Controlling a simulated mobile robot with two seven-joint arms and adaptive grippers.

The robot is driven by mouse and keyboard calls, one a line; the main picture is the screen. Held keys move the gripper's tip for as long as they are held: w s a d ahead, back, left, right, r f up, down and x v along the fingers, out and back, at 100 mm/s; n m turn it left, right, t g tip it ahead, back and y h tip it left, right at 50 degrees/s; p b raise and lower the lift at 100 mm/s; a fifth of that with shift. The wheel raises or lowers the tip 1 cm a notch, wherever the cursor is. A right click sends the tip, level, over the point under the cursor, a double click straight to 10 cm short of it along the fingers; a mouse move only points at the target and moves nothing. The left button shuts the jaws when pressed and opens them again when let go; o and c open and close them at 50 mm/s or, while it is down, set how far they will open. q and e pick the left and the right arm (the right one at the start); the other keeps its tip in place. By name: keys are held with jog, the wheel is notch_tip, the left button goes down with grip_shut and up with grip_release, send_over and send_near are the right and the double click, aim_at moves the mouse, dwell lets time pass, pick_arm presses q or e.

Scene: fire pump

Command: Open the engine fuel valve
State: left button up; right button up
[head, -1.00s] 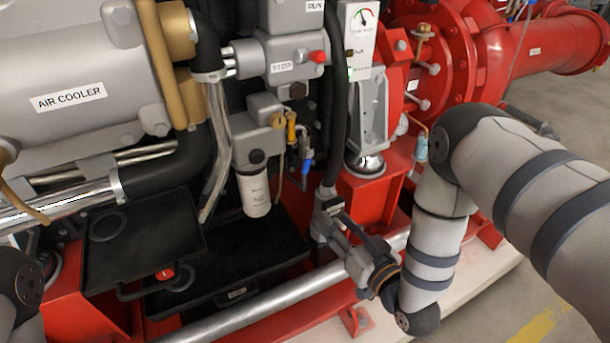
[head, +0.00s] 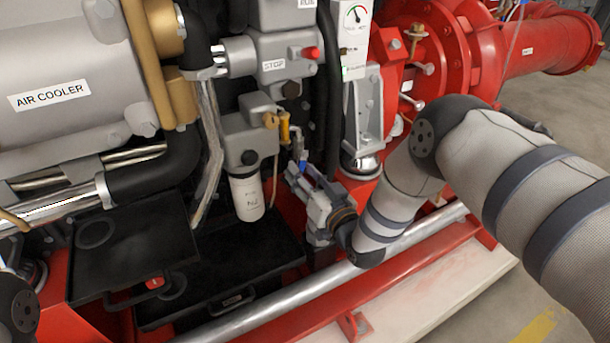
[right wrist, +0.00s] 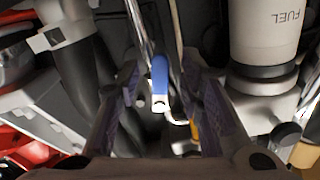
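The fuel valve's lever has a blue grip (head: 303,158) and hangs down right of the white fuel filter (head: 247,195). In the right wrist view the blue grip (right wrist: 160,74) ends in a bare metal tip with a hole. My right gripper (head: 302,174) is at the lever's lower end, partly hiding it. In the right wrist view its two fingers (right wrist: 160,88) are open, one on each side of the blue grip, with gaps visible on both sides. The filter, marked FUEL (right wrist: 278,35), stands to the right there. My left gripper is out of view.
A yellow fitting (head: 284,128) sits just above the lever. A black hose (head: 328,95) runs down close to the right. A black tray (head: 215,270) lies below, with a silver pipe (head: 285,297) in front. The red STOP button (head: 311,53) is higher up.

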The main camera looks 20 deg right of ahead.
grip_shut()
jog(key=n, duration=0.1)
jog(key=d+n, duration=0.1)
jog(key=n, duration=0.1)
jog(key=shift+d+f+p, duration=0.1)
jog(key=shift+f+p, duration=0.05)
jog(key=shift+p, duration=0.15)
jog(key=shift+o, duration=0.5)
grip_release()
jog(key=s+d, duration=0.2)
jog(key=s, duration=0.9)
jog(key=shift+s+d, duration=0.15)
jog(key=shift+s, duration=0.2)
